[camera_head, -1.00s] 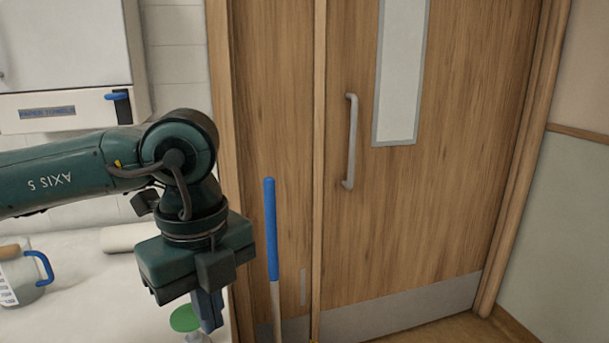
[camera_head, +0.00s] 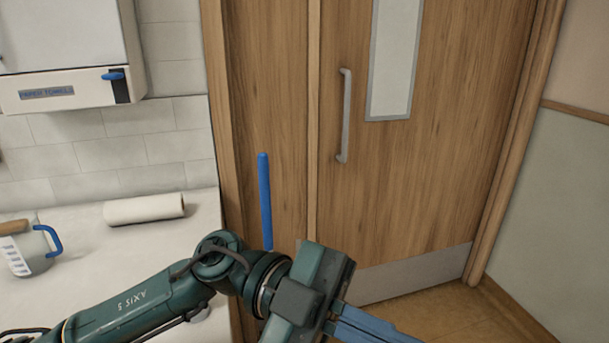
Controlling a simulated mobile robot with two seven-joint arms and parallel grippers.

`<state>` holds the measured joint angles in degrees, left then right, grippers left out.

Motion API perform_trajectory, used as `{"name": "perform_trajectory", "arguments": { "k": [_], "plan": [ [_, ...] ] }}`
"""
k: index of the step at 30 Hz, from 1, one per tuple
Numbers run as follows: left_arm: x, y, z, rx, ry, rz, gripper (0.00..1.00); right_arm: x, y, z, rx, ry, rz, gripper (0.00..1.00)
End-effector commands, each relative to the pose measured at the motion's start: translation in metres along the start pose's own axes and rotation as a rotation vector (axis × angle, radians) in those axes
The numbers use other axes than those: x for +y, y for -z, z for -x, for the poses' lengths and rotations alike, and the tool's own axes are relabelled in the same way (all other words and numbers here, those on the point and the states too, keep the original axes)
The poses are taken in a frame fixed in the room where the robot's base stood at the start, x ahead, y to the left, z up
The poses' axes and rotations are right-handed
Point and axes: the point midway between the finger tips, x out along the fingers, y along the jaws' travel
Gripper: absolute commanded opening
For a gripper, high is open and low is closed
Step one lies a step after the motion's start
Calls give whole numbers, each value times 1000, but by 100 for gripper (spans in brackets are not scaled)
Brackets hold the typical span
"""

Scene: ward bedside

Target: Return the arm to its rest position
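My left arm, dark green, comes in from the left across the bottom of the head view. Its gripper (camera_head: 375,328) points right and slightly down, low in front of the doors. Its blue-grey fingers run to the bottom edge, and I cannot tell whether they are open or shut. I see nothing held in the visible part. My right gripper is not in view.
A white counter (camera_head: 70,285) at left bears a measuring jug (camera_head: 25,250) and a paper roll (camera_head: 144,209). A towel dispenser (camera_head: 60,95) hangs above. A blue-handled pole (camera_head: 265,200) stands before the wooden door (camera_head: 420,180). Floor (camera_head: 450,312) shows clear at right.

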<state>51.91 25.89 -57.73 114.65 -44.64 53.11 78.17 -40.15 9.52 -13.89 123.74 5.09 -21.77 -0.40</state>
Motion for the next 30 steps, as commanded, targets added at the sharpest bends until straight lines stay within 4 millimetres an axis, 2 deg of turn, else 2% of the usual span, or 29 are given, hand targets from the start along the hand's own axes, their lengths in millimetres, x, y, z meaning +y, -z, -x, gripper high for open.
{"name": "perform_trajectory", "arguments": {
  "k": [2,4,8,11,14,17,20,21,24,27,30],
  "plan": [
    [-21,5,4,92,220,-3,0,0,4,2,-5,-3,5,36],
    [-38,2,17,133,415,-3,0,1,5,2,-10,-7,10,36],
    [-58,-19,56,125,781,32,0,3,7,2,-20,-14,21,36],
    [-56,-48,94,49,1046,95,0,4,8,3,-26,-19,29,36],
    [-35,-84,134,-82,1282,194,0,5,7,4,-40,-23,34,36],
    [8,-123,169,-261,1474,329,0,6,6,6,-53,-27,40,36],
    [71,-158,195,-473,1607,494,0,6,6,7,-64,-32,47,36],
    [99,-169,202,-559,1640,564,0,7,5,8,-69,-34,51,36],
    [167,-186,210,-749,1678,734,0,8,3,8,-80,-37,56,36],
    [225,-193,210,-897,1672,874,0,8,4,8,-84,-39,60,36],
    [265,-194,207,-991,1651,973,0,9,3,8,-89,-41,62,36]
  ]
}}
